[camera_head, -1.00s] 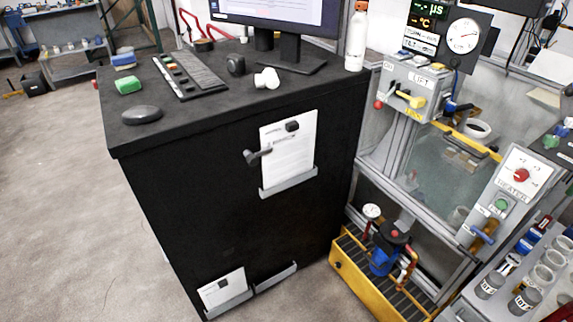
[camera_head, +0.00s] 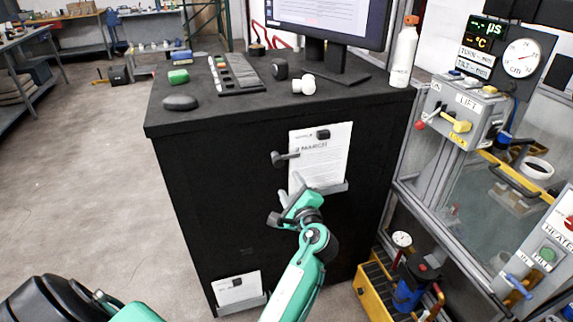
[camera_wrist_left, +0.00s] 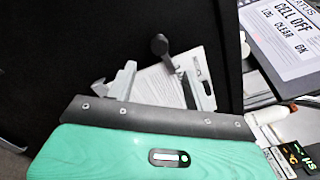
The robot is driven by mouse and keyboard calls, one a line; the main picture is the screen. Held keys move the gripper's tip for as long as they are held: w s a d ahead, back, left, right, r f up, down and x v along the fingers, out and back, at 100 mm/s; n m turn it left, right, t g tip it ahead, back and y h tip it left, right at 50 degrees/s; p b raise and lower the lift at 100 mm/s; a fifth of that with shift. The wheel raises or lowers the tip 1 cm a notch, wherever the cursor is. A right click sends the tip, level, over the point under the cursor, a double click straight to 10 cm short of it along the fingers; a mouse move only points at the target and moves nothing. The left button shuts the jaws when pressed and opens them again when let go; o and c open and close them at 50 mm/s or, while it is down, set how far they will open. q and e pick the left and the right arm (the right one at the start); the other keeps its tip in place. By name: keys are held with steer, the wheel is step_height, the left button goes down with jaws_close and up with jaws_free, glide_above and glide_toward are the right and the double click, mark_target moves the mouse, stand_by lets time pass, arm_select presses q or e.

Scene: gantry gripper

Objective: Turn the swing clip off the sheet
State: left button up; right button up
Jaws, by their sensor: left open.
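The white printed sheet (camera_head: 330,165) hangs on the black cabinet's front, its lower edge in a grey ledge (camera_head: 333,189). The dark grey swing clip (camera_head: 284,158) has its round end left of the sheet, and its arm points right across the sheet's left edge. In the left wrist view the clip (camera_wrist_left: 160,46) and sheet (camera_wrist_left: 158,86) show ahead of the fingers. My left gripper (camera_head: 289,190) is open and empty, just below the clip; its two fingers (camera_wrist_left: 158,76) stand apart in the wrist view. My right gripper is not in view.
A small black block (camera_head: 322,134) sits at the sheet's top. A second sheet (camera_head: 238,287) is low on the black cabinet (camera_head: 215,175). A yellow tray (camera_head: 374,293) stands right of the cabinet.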

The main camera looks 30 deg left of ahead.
mark_target(279, 164)
arm_select(q)
steer(key=p+x, duration=0.1)
steer(key=x, duration=1)
steer(key=shift+w+p, duration=0.1)
steer(key=shift+p, duration=0.25)
steer(key=shift+w+a, duration=0.25)
steer(key=shift+a, duration=0.1)
steer(key=shift+f, duration=0.1)
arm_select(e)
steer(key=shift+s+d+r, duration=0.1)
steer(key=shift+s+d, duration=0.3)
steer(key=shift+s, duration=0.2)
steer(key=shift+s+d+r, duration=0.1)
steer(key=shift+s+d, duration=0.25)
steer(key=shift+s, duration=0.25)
